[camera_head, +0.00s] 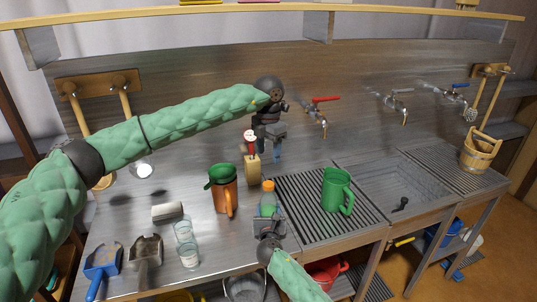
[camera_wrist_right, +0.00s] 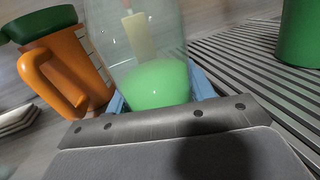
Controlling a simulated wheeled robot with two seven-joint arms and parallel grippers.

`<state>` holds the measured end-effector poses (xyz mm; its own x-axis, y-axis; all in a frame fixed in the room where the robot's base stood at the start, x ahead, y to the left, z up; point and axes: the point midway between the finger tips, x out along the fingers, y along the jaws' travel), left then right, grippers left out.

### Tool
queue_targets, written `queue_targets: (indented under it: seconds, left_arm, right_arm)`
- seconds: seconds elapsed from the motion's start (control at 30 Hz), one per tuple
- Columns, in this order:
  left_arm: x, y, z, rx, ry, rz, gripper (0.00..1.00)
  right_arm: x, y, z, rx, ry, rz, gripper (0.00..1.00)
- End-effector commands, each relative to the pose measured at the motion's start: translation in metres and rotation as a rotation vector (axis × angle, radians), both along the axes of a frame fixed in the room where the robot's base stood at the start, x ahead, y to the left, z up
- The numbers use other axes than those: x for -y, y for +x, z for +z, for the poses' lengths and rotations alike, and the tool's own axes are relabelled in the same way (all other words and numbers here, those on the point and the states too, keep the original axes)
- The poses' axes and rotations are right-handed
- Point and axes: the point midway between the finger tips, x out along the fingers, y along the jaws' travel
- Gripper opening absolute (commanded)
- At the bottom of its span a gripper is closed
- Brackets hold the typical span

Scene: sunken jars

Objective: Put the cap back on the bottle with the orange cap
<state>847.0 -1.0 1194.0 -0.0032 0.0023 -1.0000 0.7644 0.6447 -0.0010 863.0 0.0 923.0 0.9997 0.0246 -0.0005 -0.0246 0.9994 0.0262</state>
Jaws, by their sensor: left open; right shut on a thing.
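The bottle (camera_head: 267,203) is clear, with green contents, and stands near the front of the counter. The orange cap (camera_head: 268,186) shows at its top; I cannot tell whether it is seated or loose. My right gripper (camera_head: 267,222) is shut on the bottle. In the right wrist view, the bottle (camera_wrist_right: 140,40) sits between the blue fingers, with bright green contents at its bottom; its top is out of that view. My left gripper (camera_head: 274,150) is open and empty, pointing down above the counter, behind and above the bottle.
An orange pitcher with green top (camera_head: 225,192) stands left of the bottle, and a green mug (camera_head: 337,190) right on the ribbed drainer. A wooden block with a red-and-white piece (camera_head: 252,168) stands behind. A sink (camera_head: 405,190) is right.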

Motion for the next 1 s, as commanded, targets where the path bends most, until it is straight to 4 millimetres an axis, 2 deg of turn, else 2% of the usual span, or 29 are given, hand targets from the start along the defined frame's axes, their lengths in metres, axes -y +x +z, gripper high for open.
queue_targets:
  seconds: [0.13,0.17,0.27,0.53,0.67,1.0]
  left_arm:
    - [0.000,0.000,0.000,0.000,0.000,0.000,0.59]
    - [0.000,0.000,0.000,0.000,0.000,0.000,0.59]
    - [0.000,0.000,0.000,0.000,0.000,0.000,0.59]
    - [0.000,0.000,-0.001,0.000,0.000,0.000,0.59]
    - [0.000,0.000,-0.004,0.000,0.000,0.000,0.59]
    - [0.000,0.000,-0.021,0.000,0.000,0.000,0.59]
  right_arm:
    - [0.000,0.000,0.000,-0.001,0.000,0.000,0.00]
    - [0.000,0.000,0.000,-0.001,0.000,0.000,0.59]
    - [0.000,0.000,0.000,0.000,0.000,0.000,0.79]
    - [0.000,0.000,0.000,0.000,0.000,0.000,0.79]
    - [0.000,-0.007,-0.002,0.000,0.001,0.000,0.79]
    - [0.002,-0.057,-0.003,-0.001,0.001,0.001,0.79]
